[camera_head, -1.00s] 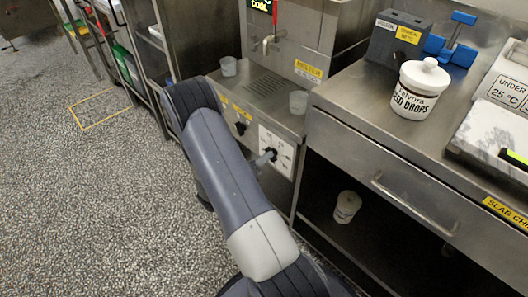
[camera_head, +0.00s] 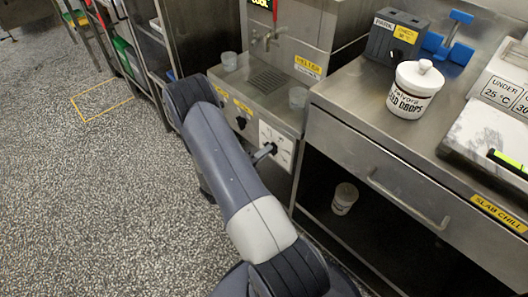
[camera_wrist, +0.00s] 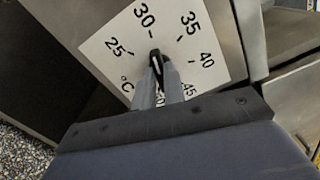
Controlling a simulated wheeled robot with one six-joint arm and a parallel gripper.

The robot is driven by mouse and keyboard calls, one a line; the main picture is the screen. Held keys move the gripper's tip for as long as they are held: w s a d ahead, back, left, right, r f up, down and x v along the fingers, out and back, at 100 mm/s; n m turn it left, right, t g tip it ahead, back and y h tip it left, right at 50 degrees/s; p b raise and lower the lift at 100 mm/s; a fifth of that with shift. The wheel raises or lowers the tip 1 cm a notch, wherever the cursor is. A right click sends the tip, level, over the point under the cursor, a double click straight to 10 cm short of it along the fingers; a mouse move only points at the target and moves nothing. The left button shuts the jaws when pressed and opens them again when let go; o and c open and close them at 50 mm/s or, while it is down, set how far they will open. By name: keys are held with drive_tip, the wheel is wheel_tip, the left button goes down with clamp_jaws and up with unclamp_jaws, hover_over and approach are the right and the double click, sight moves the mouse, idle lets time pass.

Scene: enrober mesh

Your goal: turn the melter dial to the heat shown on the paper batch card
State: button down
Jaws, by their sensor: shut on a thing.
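My gripper (camera_wrist: 157,70) is shut on the knob, with grey fingers on both sides. In the head view my gripper (camera_head: 268,151) reaches the plate from the front. The fingers hide the lower part of the dial, and I cannot tell exactly which number the line points to. I cannot make out the paper batch card.
The melter (camera_head: 310,40) has a tap and drip grille. At right a steel counter (camera_head: 340,90) holds a white lidded pot (camera_head: 412,92), a dark block (camera_head: 396,38) and blue stand (camera_head: 450,42). The floor at left is clear.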

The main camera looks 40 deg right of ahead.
drive_tip(key=c, duration=1.5)
unclamp_jaws()
drive_tip(key=a, duration=1.1)
drive_tip(key=shift+s+p, duration=0.4)
drive_tip(key=shift+d, duration=0.15)
drive_tip(key=d, duration=0.7)
drive_tip(key=d+b, duration=0.1)
drive_tip(key=d, duration=0.2)
drive_tip(key=shift+w+d, duration=0.35)
drive_tip(key=shift+w, duration=0.05)
drive_tip(key=shift+a, duration=0.15)
